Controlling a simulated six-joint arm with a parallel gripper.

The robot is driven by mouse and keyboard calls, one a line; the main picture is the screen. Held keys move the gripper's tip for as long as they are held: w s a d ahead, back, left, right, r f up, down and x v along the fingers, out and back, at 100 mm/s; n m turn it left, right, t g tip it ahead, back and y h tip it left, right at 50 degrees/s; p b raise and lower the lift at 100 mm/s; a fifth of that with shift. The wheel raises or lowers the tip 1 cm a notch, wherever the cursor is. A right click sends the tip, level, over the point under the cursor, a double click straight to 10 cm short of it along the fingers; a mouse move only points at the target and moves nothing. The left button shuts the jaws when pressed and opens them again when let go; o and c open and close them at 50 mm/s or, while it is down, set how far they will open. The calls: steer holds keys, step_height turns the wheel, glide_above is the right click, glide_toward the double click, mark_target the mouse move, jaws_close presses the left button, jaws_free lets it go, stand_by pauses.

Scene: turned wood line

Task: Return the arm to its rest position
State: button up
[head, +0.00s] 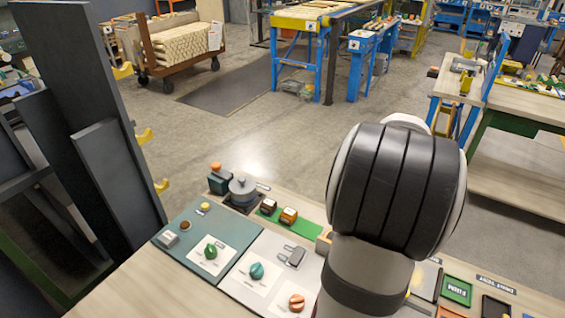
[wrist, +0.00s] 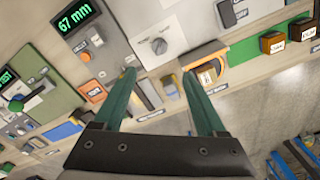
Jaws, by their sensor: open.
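My gripper (wrist: 158,78) shows in the wrist view with two green fingers spread apart and nothing between them. It is above the bench, over a strip of small parts and labels. In the head view my arm's grey and black links fill the right of the middle and hide part of the bench; the gripper itself cannot be seen there. The bench (head: 130,287) carries panels with knobs: a green knob (head: 210,250), a teal knob (head: 257,271) and a copper-coloured knob (head: 296,302).
A display reading 67 mm (wrist: 76,17) and an orange-topped box (wrist: 205,62) are near the gripper. Dark upright panels (head: 85,110) stand at the left. A cart with pale goods (head: 178,45) and blue-legged tables (head: 300,60) stand farther back. The floor (head: 255,140) between is clear.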

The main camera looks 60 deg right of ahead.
steer(key=w+a+r+n, duration=0.2)
steer(key=w+a+n, duration=0.3)
steer(key=w+a, duration=0.4)
steer(key=w+a+r+n, duration=0.3)
steer(key=w+a+n, duration=0.3)
steer(key=a, duration=0.6)
steer(key=s+a+n+y, duration=0.1)
steer(key=a+n, duration=0.3)
steer(key=a, duration=0.5)
steer(key=s+a+n, duration=0.4)
steer(key=a, duration=0.4)
steer(key=shift+s+a+f+y, duration=0.3)
steer(key=shift+a+f+y, duration=0.05)
steer(key=shift+f+y, duration=0.05)
